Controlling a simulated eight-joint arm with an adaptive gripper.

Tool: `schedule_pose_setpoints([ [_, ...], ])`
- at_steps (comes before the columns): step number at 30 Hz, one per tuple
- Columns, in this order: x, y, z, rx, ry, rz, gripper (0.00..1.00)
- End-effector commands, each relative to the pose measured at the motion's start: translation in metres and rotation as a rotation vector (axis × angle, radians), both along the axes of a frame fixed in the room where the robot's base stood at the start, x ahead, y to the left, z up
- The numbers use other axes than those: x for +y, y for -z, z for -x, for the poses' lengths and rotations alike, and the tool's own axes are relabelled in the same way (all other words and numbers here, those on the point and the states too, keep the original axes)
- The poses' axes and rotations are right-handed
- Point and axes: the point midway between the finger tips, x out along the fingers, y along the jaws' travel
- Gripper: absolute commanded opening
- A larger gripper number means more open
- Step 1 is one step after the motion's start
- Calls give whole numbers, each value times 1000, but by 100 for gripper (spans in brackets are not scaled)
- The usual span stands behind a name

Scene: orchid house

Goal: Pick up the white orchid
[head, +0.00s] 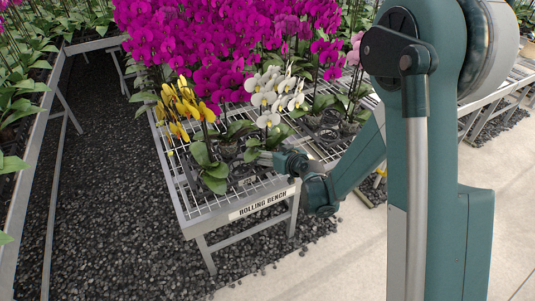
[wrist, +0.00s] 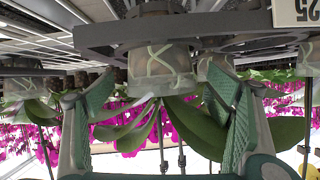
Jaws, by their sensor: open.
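The white orchid (head: 270,88) stands on the front part of the metal bench, with white blooms on a tall stem and green leaves below. My gripper (head: 264,157) is low over the bench, by the orchid's base; in the head view its fingers are small and partly hidden. In the wrist view, which looks upside down, my gripper (wrist: 160,95) is open with its two green-padded fingers apart. A clear pot (wrist: 158,68) with pale roots and green leaves shows between and beyond the fingers. I cannot tell whether they touch it. No white blooms show there.
A yellow orchid (head: 184,105) stands close left of the white one. Many magenta orchids (head: 205,45) crowd behind. The rolling bench (head: 207,218) has a slatted top. A dark ring (wrist: 225,24) and a tag (wrist: 297,12) marked 25 are close in the wrist view. Gravel lies left.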

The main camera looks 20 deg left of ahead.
Motion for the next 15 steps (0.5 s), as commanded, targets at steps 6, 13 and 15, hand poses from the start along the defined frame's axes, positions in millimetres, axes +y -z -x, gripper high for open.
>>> schedule_pose_setpoints([
  [6, 0, 0, 0, 0, 0, 0, 79],
  [13, 0, 0, 0, 0, 0, 0, 63],
  [15, 0, 0, 0, 0, 0, 0, 54],
])
